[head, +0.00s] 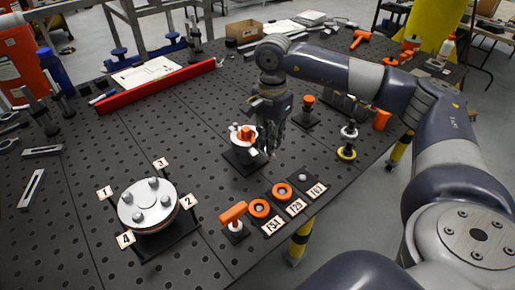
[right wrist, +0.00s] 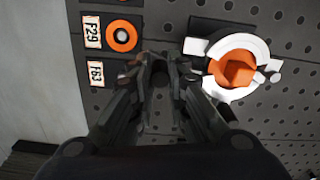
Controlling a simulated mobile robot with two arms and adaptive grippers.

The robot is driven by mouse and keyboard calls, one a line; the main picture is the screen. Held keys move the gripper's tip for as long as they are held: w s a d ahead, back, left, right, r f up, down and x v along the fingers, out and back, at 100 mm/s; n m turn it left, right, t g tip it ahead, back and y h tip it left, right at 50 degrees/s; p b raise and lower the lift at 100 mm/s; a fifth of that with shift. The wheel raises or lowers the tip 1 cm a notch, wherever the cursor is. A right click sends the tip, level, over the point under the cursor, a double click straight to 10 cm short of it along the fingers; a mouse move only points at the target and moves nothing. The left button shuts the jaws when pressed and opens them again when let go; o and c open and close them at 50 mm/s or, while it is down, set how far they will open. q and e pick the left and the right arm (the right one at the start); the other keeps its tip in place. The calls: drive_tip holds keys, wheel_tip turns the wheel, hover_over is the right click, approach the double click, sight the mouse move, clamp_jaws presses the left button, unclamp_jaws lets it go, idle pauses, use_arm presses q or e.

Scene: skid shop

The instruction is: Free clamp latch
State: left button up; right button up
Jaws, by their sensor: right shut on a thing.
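The clamp (head: 243,134) is a white ring around an orange octagonal part, on a dark stand near the middle of the table. In the right wrist view the white ring (right wrist: 258,48) and orange part (right wrist: 236,69) lie just right of the fingers, with light tabs sticking out. My right gripper (head: 274,146) points down beside the clamp's right side. In the right wrist view its fingertips (right wrist: 161,72) are close together on a small dark piece beside the ring, apparently the clamp latch, mostly hidden by the fingers. My left gripper is out of view.
A round plate (head: 147,203) with several studs and number tags stands at the front left. An orange-handled tool (head: 233,217) and labelled orange rings (head: 259,208) line the front edge. A red bar (head: 155,87) lies behind. Other fixtures (head: 348,135) stand to the right.

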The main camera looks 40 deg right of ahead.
drive_tip(key=shift+d+f, duration=0.1)
drive_tip(key=shift+d, duration=0.05)
drive_tip(key=shift+s+d, duration=0.1)
drive_tip(key=shift+d, duration=0.4)
drive_tip(key=shift+d+b, duration=0.3)
drive_tip(key=shift+d, duration=0.1)
drive_tip(key=o, duration=1)
drive_tip(key=shift+r, duration=0.25)
